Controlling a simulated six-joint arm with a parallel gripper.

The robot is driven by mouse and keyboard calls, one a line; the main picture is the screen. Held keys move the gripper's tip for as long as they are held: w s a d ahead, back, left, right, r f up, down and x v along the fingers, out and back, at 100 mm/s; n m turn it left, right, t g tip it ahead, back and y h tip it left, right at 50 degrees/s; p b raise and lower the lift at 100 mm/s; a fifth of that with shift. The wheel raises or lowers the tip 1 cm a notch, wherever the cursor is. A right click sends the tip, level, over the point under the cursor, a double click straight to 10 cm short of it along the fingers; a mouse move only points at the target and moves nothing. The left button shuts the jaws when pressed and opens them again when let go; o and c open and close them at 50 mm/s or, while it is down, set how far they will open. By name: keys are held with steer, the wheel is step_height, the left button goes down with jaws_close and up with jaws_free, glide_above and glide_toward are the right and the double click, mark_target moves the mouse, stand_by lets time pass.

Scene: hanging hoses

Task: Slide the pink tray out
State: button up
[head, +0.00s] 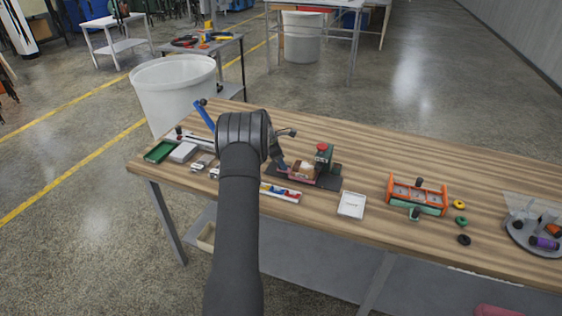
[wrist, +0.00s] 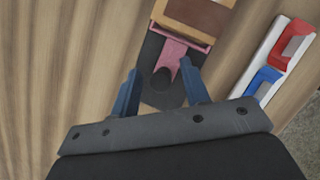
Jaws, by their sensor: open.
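The pink tray (wrist: 176,52) shows in the wrist view as a flat pink piece with a narrow tongue toward my gripper. It sits on a dark base plate under a tan and brown block (wrist: 200,14). In the head view the pink tray (head: 300,178) is part of a small fixture with a dark green and red top (head: 324,153). My gripper (wrist: 160,92) is open, with one blue finger on each side of the tongue's end. I cannot tell whether either finger touches it. In the head view my arm hides most of the gripper.
A white holder with red and blue pieces (wrist: 273,68) lies close to the right finger. A white square tray (head: 352,205) and an orange-framed box (head: 417,194) stand farther right on the wooden table (head: 470,170). A green tray (head: 159,152) is at the left.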

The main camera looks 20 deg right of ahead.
steer(key=shift+d+f, duration=0.1)
jaws_close()
steer(key=shift+w+a, duration=1.5)
jaws_free()
steer(key=v, duration=1.7)
steer(key=shift+r, duration=0.3)
steer(key=shift+s, duration=0.1)
